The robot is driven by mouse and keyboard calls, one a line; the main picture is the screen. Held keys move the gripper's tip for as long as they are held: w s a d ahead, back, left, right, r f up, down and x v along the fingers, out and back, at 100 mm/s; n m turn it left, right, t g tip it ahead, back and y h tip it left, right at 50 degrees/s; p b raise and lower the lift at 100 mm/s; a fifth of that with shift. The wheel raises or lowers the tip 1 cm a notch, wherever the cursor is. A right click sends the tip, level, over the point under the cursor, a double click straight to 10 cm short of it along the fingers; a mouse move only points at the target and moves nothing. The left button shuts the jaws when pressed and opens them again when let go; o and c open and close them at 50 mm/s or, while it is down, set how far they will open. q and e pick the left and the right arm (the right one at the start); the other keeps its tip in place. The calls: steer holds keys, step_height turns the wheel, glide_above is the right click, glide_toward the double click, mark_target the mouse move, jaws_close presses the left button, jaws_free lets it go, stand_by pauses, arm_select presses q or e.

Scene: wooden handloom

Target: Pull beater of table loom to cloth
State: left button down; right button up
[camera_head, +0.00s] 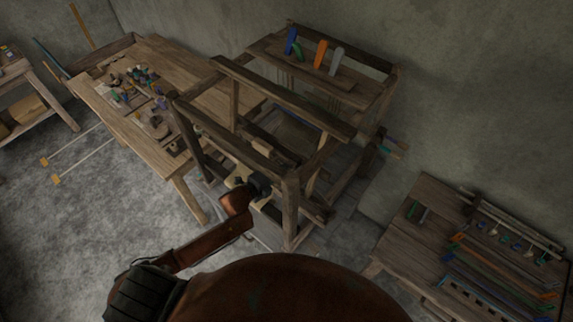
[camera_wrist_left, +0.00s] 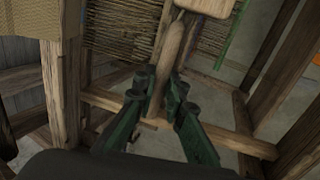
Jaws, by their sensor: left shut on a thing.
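The wooden loom (camera_head: 258,150) stands in the middle of the head view as a tall open frame of posts and rails. My left gripper (camera_head: 262,184) reaches into its near left side. In the left wrist view the green fingers (camera_wrist_left: 160,92) are shut around a wooden handle (camera_wrist_left: 170,55), which looks like part of the beater. The handle runs up to a pale wooden block (camera_wrist_left: 208,6). Dark close-set strands (camera_wrist_left: 120,28) hang behind it, and a tan woven piece (camera_wrist_left: 25,18) is at the upper left. My right gripper is out of view.
Loom posts (camera_wrist_left: 62,95) and a lower crossbar (camera_wrist_left: 240,140) stand close around the fingers. A worktable (camera_head: 185,70) with small items is at the left. A low table with tools (camera_head: 425,190) is at the right. Open grey floor lies at the lower left.

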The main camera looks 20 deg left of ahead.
arm_select(q)
steer(key=shift+s+a+r, duration=0.15)
steer(key=shift+s, duration=0.05)
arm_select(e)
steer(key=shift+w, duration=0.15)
arm_select(q)
steer(key=shift+s, duration=0.1)
steer(key=c, duration=2.3)
jaws_free()
steer(key=shift+s+a+r, duration=0.1)
steer(key=shift+s, duration=0.05)
steer(key=shift+c, duration=0.2)
steer(key=shift+o, duration=0.4)
steer(key=shift+s+r, duration=0.1)
steer(key=shift+s, duration=0.15)
steer(key=v, duration=1.2)
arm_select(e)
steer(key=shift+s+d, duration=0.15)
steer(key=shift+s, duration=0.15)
